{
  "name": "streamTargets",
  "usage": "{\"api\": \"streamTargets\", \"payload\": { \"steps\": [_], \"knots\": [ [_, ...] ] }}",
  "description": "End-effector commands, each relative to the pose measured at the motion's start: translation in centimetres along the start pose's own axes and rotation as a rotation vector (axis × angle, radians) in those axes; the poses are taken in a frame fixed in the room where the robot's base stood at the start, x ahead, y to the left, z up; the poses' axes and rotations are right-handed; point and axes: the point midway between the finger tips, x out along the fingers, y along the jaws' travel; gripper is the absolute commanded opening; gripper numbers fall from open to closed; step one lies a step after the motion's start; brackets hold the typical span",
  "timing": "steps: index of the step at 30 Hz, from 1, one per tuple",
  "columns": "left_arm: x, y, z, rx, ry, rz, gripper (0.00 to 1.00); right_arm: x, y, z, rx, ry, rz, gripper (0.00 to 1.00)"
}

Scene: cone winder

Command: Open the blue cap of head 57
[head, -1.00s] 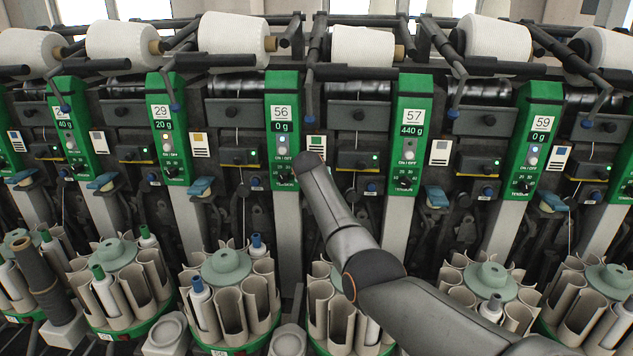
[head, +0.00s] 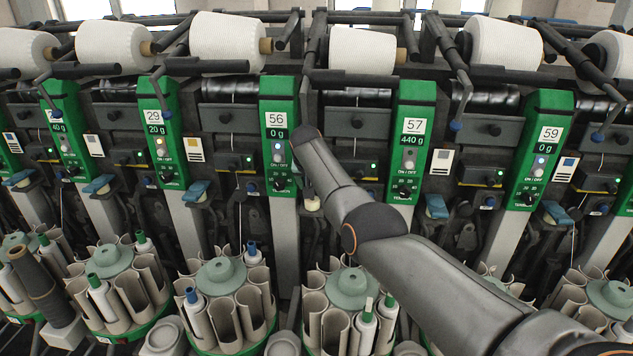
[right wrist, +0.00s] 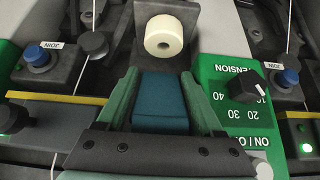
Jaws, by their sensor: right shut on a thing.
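In the right wrist view, my right gripper (right wrist: 159,76) is shut on a blue cap (right wrist: 160,108), with one green finger on each side. A cream roller (right wrist: 165,35) shows uncovered just beyond the cap; it also peeks out below my arm in the head view. My left gripper is not in view.
A tension knob (right wrist: 245,87) on a green panel is close right of the fingers in the wrist view. Blue JOIN buttons (right wrist: 35,57) flank both sides. Bobbin carousels (head: 222,272) stand below, and white yarn cones (head: 362,50) sit above.

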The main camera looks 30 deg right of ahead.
Motion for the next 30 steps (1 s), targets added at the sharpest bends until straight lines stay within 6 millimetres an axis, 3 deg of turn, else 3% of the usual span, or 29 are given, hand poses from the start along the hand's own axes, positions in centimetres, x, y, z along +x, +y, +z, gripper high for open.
{"api": "streamTargets", "payload": {
  "steps": [14,15,20,30],
  "knots": [
    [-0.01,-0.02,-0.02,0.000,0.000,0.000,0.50,0.05,0.00,0.17,0.002,-0.008,0.002,0.00],
    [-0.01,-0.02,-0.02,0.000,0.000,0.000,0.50,0.05,0.00,0.17,0.002,-0.008,0.002,0.73],
    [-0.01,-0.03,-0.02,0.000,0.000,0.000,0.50,0.02,-0.01,0.12,0.002,-0.007,0.002,0.90],
    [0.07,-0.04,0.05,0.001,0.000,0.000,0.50,0.12,0.11,0.00,0.001,0.003,0.001,0.90]
  ]
}}
